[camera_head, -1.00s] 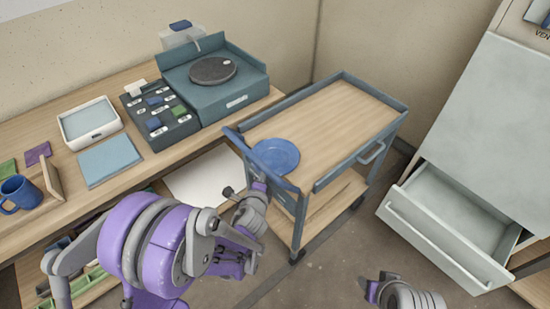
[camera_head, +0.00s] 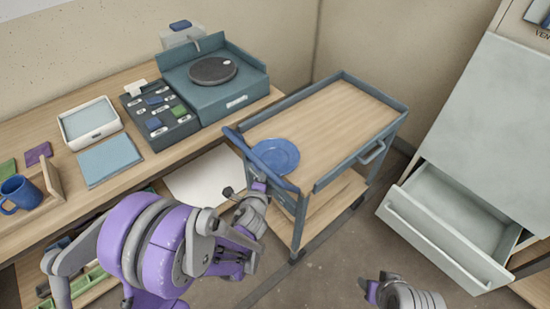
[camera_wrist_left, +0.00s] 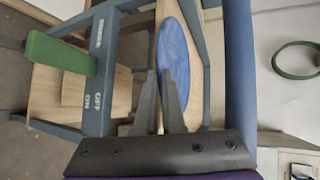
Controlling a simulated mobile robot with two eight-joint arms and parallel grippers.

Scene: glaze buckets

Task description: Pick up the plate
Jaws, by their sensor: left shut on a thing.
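The blue plate (camera_head: 275,157) is at the near-left corner of the wooden-topped cart (camera_head: 335,115). In the left wrist view the plate (camera_wrist_left: 176,65) appears edge-on as a narrow oval. My left gripper (camera_head: 257,183) is at the plate's near rim, by the cart's left end. In the left wrist view its two dark fingers (camera_wrist_left: 161,85) are close together and shut on the plate's rim. The head view does not clearly show whether the plate is clear of the cart top. My right gripper (camera_head: 374,287) is low at the front, away from the plate; its jaw opening is unclear.
The cart's blue end bar (camera_head: 252,158) is close to the plate and my left gripper. A pottery wheel (camera_head: 213,72), labelled box (camera_head: 160,115), white tray (camera_head: 90,121) and blue mug (camera_head: 18,193) stand on the workbench. An open drawer (camera_head: 450,225) juts out at right. Most of the cart top is clear.

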